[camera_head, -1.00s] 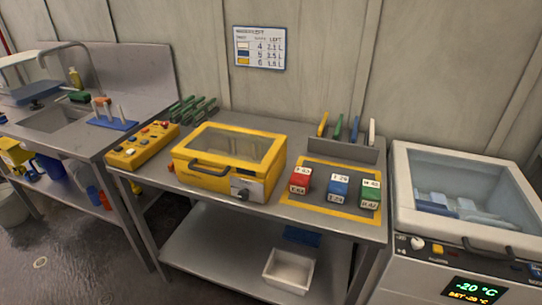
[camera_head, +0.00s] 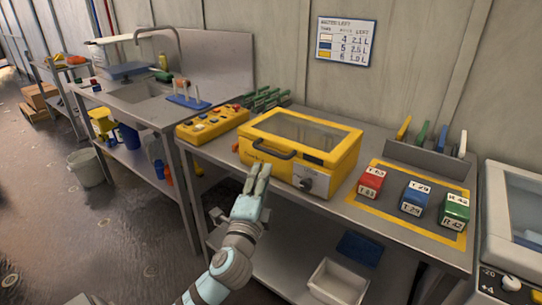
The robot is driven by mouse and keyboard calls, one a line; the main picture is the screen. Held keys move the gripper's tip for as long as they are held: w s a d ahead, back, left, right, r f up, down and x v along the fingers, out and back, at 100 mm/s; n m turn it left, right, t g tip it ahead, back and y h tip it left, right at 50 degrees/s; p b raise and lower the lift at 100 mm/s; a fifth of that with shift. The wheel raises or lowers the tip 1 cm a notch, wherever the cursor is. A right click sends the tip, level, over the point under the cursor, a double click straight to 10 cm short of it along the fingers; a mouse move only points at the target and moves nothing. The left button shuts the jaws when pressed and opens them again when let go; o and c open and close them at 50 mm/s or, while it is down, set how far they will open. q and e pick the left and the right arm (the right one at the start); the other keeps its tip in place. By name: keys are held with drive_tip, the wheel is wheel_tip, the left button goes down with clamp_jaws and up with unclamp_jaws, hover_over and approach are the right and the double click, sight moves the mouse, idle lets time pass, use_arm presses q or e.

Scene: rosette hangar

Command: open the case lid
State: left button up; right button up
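The yellow case (camera_head: 303,150) stands on the metal table, its lid (camera_head: 305,131) with a dark window lying shut. A dark handle (camera_head: 274,149) runs along the lid's front edge, and a dark latch or knob (camera_head: 306,184) sits on the front face at the right. My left gripper (camera_head: 258,172) is in front of the case, below the handle and at the table's front edge, pointing toward the case. Its fingers look close together, and I cannot tell whether they are fully shut. It does not appear to hold anything. My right gripper is not in view.
A yellow control box (camera_head: 212,124) stands left of the case. Red (camera_head: 371,182), blue (camera_head: 415,198) and green (camera_head: 454,210) blocks sit on a yellow-bordered mat at the right. A white bin (camera_head: 338,283) is on the lower shelf. A freezer (camera_head: 512,230) stands at far right.

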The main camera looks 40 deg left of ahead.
sight(272, 152)
use_arm(q)
drive_tip(key=x, duration=1)
drive_tip(key=shift+w+a, duration=0.1)
drive_tip(key=shift+w, duration=0.05)
clamp_jaws()
